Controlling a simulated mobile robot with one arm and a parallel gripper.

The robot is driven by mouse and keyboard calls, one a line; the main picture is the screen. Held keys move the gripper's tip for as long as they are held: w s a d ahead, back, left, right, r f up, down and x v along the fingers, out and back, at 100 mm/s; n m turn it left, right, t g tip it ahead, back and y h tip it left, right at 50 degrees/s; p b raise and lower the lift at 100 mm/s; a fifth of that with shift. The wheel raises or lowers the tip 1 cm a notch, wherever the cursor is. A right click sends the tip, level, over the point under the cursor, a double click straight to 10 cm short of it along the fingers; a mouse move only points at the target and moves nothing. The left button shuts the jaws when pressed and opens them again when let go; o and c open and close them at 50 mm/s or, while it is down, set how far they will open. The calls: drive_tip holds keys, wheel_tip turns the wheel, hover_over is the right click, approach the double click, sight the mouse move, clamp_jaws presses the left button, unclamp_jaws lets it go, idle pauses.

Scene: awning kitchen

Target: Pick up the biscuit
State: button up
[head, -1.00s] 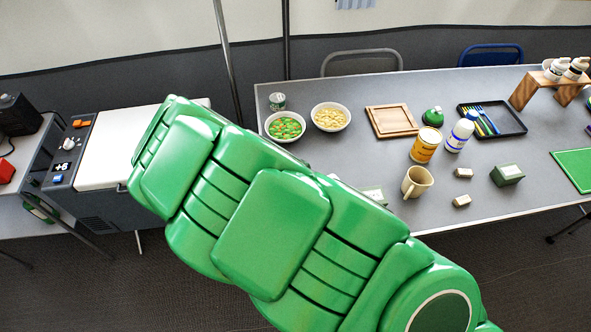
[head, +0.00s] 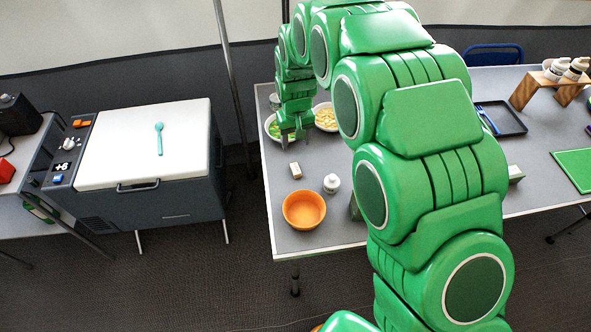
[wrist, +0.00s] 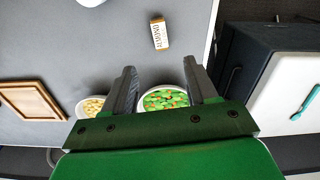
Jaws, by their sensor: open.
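A small pale packet with brown ends (head: 295,170), lettered what looks like "ALMOND", lies on the grey table; it also shows in the wrist view (wrist: 160,33). It is the likeliest biscuit, but I cannot be sure. My gripper (head: 291,138) points down over the bowl of green and orange pieces (head: 272,132), behind the packet in the head view. In the wrist view my gripper (wrist: 162,76) is open with nothing held, and that bowl (wrist: 165,99) shows between its fingers. The packet is beyond the fingertips, apart from them.
An orange bowl (head: 304,210) and a white bottle (head: 332,183) stand near the packet. A bowl of pale yellow pieces (head: 326,117) stands beside the green-and-orange one. A white-lidded cooler (head: 145,140) stands left of the table. My arm hides much of the table's middle.

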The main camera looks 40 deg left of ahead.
sight(296, 168)
wheel_tip(296, 168, down, 12)
drive_tip(key=shift+s+d+f, duration=0.15)
clamp_jaws()
idle(0.9)
drive_tip(key=shift+r, duration=0.6)
wheel_tip(296, 168, up, 2)
drive_tip(key=shift+r, duration=0.2)
drive_tip(key=s+d+r, duration=0.9)
drive_tip(key=d, duration=0.1)
drive_tip(key=shift+d+r, duration=0.2)
drive_tip(key=shift+r, duration=0.05)
